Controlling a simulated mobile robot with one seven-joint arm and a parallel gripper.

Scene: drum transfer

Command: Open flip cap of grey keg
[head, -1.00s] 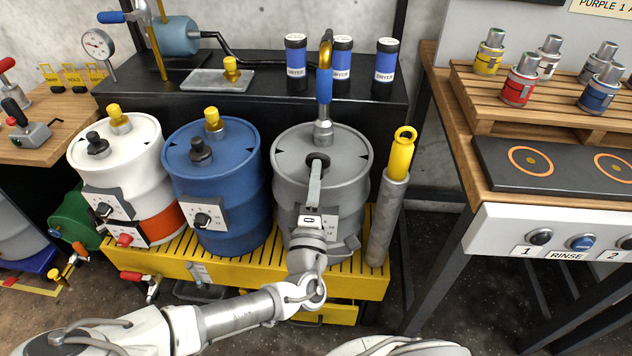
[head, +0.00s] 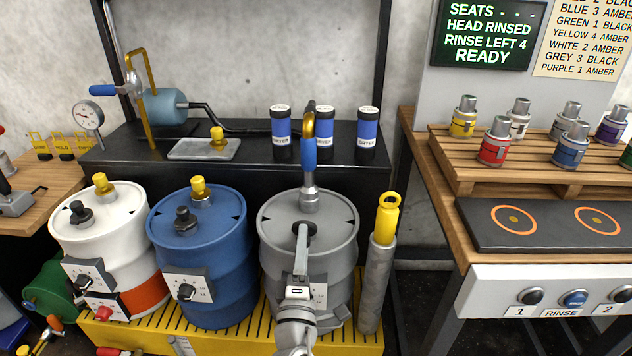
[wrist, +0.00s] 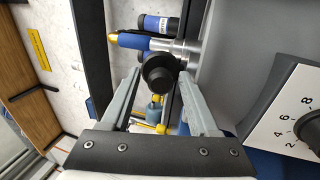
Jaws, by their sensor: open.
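The grey keg (head: 335,215) stands at the right end of the drum row. It also fills the right of the wrist view (wrist: 228,60). Its black cap (wrist: 158,72) shows as a dark round knob in the wrist view. In the head view my gripper (head: 302,232) is over the front of the lid and largely covers the cap. In the wrist view my gripper (wrist: 160,82) is open, with one finger on each side of the cap. I cannot tell whether the fingers touch it. A metal fitting with a blue handle (head: 309,155) stands upright on the lid behind the cap.
The blue drum (head: 205,255) stands close on the left, with the white drum (head: 95,245) beyond it. A grey tube with a yellow top (head: 377,275) stands close on the right. A black shelf (head: 240,175) with blue canisters is behind.

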